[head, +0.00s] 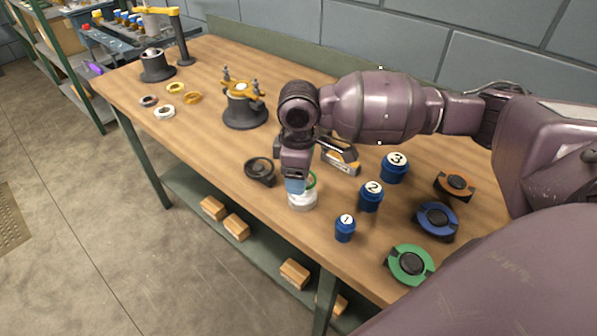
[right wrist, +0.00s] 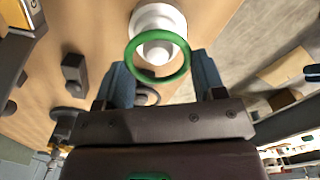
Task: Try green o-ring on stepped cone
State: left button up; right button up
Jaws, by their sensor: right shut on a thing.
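The green o-ring (head: 311,180) is held between the fingers of my right gripper (head: 296,186). In the right wrist view the green o-ring (right wrist: 131,60) spans the space between the two blue fingertips (right wrist: 160,70). The white stepped cone (head: 302,201) stands upright on the table near its front edge, right below the gripper. In the right wrist view the upper part of the cone (right wrist: 158,18) shows through and behind the ring. I cannot tell whether the ring touches the cone or is around its tip. My left gripper is not in view.
A dark round part (head: 260,171) lies left of the cone. Blue numbered plugs (head: 345,229) stand to its right, with green (head: 410,264), blue and orange parts beyond. A dark stand with a yellow top (head: 244,108) is further back. Several small rings (head: 164,112) lie at the far left.

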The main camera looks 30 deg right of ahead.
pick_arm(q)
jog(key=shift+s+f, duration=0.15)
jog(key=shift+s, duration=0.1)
pick_arm(e)
jog(key=shift+f, duration=0.45)
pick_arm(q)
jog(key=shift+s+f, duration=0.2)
pick_arm(e)
jog(key=shift+f, duration=0.25)
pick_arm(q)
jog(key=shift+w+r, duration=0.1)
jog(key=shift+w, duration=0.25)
pick_arm(e)
jog(key=shift+f, duration=0.75)
jog(key=o, duration=1.2)
jog(key=shift+c, duration=0.2)
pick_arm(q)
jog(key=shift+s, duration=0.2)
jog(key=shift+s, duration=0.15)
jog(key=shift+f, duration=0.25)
